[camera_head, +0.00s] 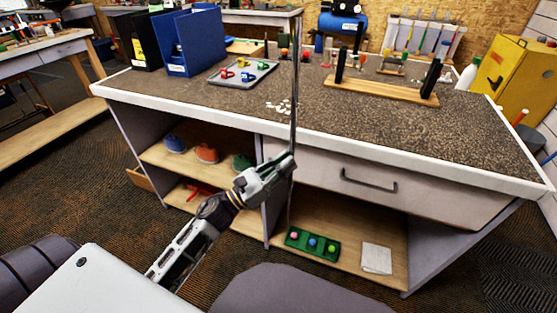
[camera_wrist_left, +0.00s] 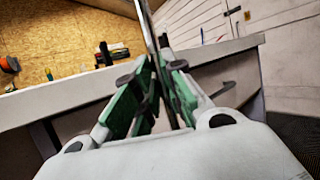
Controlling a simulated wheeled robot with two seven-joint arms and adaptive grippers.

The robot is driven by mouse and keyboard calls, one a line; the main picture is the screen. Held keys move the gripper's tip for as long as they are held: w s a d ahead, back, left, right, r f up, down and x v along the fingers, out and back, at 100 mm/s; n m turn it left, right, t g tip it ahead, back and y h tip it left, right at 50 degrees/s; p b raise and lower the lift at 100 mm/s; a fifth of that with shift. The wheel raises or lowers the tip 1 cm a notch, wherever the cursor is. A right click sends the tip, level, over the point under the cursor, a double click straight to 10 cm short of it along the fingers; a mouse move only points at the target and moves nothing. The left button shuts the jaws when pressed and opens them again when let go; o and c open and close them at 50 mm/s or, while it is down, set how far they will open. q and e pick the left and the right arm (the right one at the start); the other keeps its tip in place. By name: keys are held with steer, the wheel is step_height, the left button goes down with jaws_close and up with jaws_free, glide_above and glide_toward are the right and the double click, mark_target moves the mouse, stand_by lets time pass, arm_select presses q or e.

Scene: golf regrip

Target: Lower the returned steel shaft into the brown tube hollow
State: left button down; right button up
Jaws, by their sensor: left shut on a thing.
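The steel shaft (camera_head: 295,95) is long and thin and stands close to upright in front of the workbench's front edge. My left gripper (camera_head: 287,166) is shut on it around its lower part, with most of the shaft above the jaws and a thinner length below. In the left wrist view, the shaft (camera_wrist_left: 149,25) rises between the green-padded fingers of my left gripper (camera_wrist_left: 164,65). I cannot make out the brown tube for certain in either view. My right gripper is not in view.
The workbench (camera_head: 450,150) carries a blue bin (camera_head: 190,45), a grey tray (camera_head: 228,80) with coloured clamps, small white pieces (camera_head: 279,107) and a wooden stand (camera_head: 380,91) with black uprights. A drawer (camera_head: 350,180) and open shelves lie below. A yellow cabinet (camera_head: 508,75) stands at right.

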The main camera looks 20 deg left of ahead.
arm_select(q)
steer(key=d+r+m+g+h, duration=0.1)
steer(key=d+m+g+h, duration=0.5)
steer(key=d+g, duration=0.4)
steer(key=shift+d+m+h, duration=0.3)
steer(key=shift+d+h, duration=0.6)
steer(key=shift+d, duration=0.1)
